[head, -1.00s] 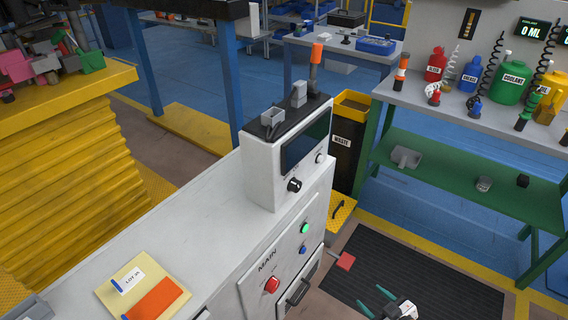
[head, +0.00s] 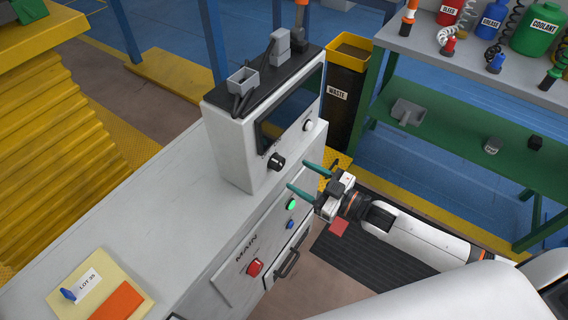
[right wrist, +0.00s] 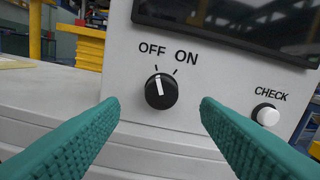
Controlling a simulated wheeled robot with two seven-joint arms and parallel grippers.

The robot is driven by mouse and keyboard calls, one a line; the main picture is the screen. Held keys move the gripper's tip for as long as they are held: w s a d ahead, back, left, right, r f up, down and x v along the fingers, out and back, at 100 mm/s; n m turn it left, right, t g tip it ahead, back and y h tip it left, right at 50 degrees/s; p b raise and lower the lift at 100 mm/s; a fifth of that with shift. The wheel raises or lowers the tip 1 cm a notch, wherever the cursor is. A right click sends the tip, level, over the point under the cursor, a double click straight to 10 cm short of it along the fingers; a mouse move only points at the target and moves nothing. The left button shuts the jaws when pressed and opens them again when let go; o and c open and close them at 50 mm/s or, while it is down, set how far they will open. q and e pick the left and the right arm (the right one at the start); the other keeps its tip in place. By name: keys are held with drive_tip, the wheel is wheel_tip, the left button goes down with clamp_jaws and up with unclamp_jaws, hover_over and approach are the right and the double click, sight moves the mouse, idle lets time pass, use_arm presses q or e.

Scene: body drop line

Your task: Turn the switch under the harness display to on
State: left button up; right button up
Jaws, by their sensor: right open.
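The switch is a round black knob (right wrist: 161,91) with a white pointer mark, under the dark harness display (head: 290,108) on a grey box. In the right wrist view its pointer is turned toward OFF, left of the ON label. The knob also shows in the head view (head: 276,162). My right gripper (head: 298,176) is open, its green fingers pointing at the knob from the front. In the right wrist view the fingertips (right wrist: 160,104) stand left and right of the knob, apart from it. My left gripper is not in view.
A white CHECK button (right wrist: 266,115) sits right of the knob. Below the box, the cabinet front has a green button (head: 291,204), a blue button (head: 290,225) and a red MAIN button (head: 254,268). A waste bin (head: 348,90) stands behind. The counter left of the box is mostly clear.

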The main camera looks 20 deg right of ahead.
sight(282, 165)
drive_tip(key=x, duration=0.6)
drive_tip(key=shift+w, duration=0.15)
drive_tip(key=shift+c, duration=0.4)
drive_tip(key=c, duration=0.9)
